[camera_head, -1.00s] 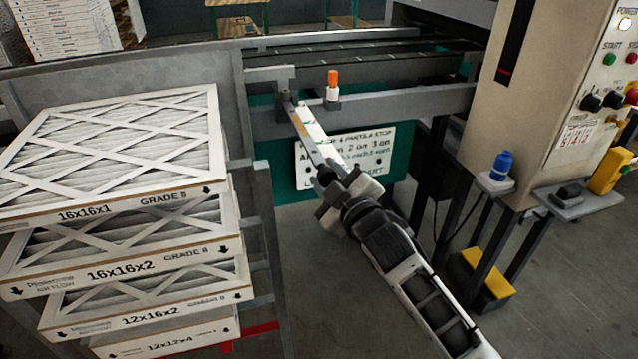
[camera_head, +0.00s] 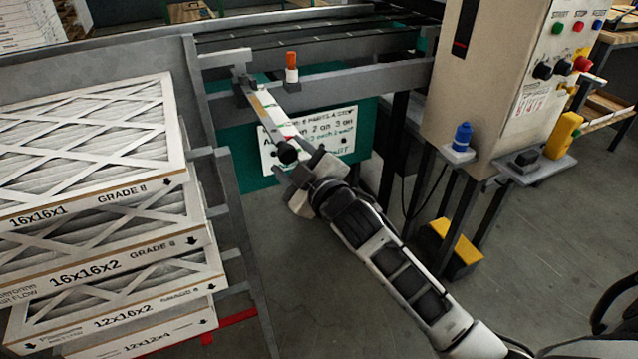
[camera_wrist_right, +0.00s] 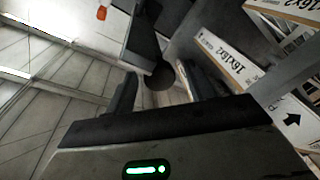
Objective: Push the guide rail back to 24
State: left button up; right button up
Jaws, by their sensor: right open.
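The guide rail's pale scale bar (camera_head: 268,108), with coloured marks, slopes from the machine frame toward my right gripper. A black round knob (camera_head: 287,152) is at its near end. My right gripper (camera_head: 296,172) is open, just in front of the knob. In the right wrist view the dark knob (camera_wrist_right: 158,75) shows between the two open fingers (camera_wrist_right: 157,88); I cannot tell whether they touch it. The number at which the rail stands is too small to read. My left gripper is out of view.
Stacked boxed filters (camera_head: 95,190) stand on a grey rack at the left. An orange-topped post (camera_head: 291,68) is beside the bar. A white sign (camera_head: 308,140) hangs behind. A control cabinet (camera_head: 510,90) and a blue-topped button (camera_head: 462,136) are to the right.

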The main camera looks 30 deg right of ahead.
jog(key=s+d+b, duration=0.1)
jog(key=s, duration=1.3)
jog(key=shift+d, duration=0.2)
